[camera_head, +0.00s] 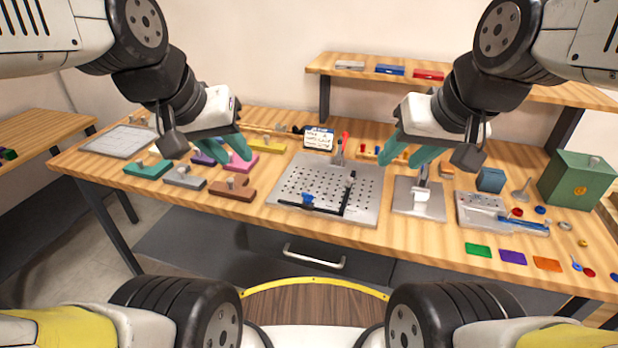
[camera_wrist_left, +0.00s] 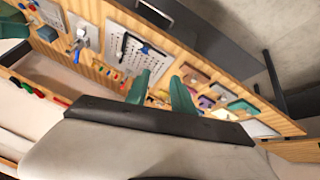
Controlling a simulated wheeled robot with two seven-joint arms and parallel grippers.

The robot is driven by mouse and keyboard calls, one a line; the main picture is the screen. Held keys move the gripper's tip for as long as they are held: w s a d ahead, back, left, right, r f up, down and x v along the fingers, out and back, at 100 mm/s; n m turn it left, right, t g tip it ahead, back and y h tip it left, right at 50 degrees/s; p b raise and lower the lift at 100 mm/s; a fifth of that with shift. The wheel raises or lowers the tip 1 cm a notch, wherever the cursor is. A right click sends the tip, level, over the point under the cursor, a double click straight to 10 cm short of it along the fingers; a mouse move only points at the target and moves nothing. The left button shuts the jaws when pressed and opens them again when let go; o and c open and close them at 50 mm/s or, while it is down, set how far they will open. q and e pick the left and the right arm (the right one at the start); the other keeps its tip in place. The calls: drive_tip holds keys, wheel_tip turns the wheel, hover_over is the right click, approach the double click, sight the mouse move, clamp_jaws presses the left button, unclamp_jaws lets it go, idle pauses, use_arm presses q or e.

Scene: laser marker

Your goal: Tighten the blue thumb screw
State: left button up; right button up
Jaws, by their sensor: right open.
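The blue thumb screw (camera_head: 308,199) sits on the black bar at the front left of the perforated metal plate (camera_head: 357,217). In the left wrist view the blue screw (camera_wrist_left: 144,49) shows small on the plate (camera_wrist_left: 120,57). My left gripper (camera_head: 228,153) is above the table, left of and behind the screw; its teal fingers (camera_wrist_left: 161,77) are apart and empty. My right gripper (camera_head: 406,157) is open and empty, above the table right of the plate. Neither gripper touches the screw.
A red-handled clamp (camera_head: 342,147) stands at the plate's back edge. Coloured blocks with knobs (camera_head: 233,187) lie to the left. A metal stand (camera_head: 420,198), a grey tray (camera_head: 480,215) and a green box (camera_head: 577,180) are on the right. A shelf (camera_head: 450,86) runs behind.

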use_arm(q)
drive_tip(key=w+d+f+n+g, duration=0.2)
drive_tip(key=w+d+n, duration=0.15)
drive_tip(key=w, duration=0.25)
drive_tip(key=n+g+y, duration=0.2)
drive_tip(key=n+g, duration=0.2)
drive_tip(key=n, duration=0.7)
hover_over(308, 199)
drive_tip(key=f, duration=1.2)
drive_tip(key=shift+w+a+f, duration=0.15)
drive_tip(key=shift+w+f, duration=0.05)
drive_tip(key=shift+f, duration=0.1)
drive_tip(key=shift+w+f+y, duration=0.1)
drive_tip(key=shift+f+y, duration=0.2)
drive_tip(key=shift+f, duration=0.35)
wheel_tip(308, 199, down, 7)
drive_tip(key=shift+r, duration=0.1)
drive_tip(key=shift+c, duration=0.4)
clamp_jaws()
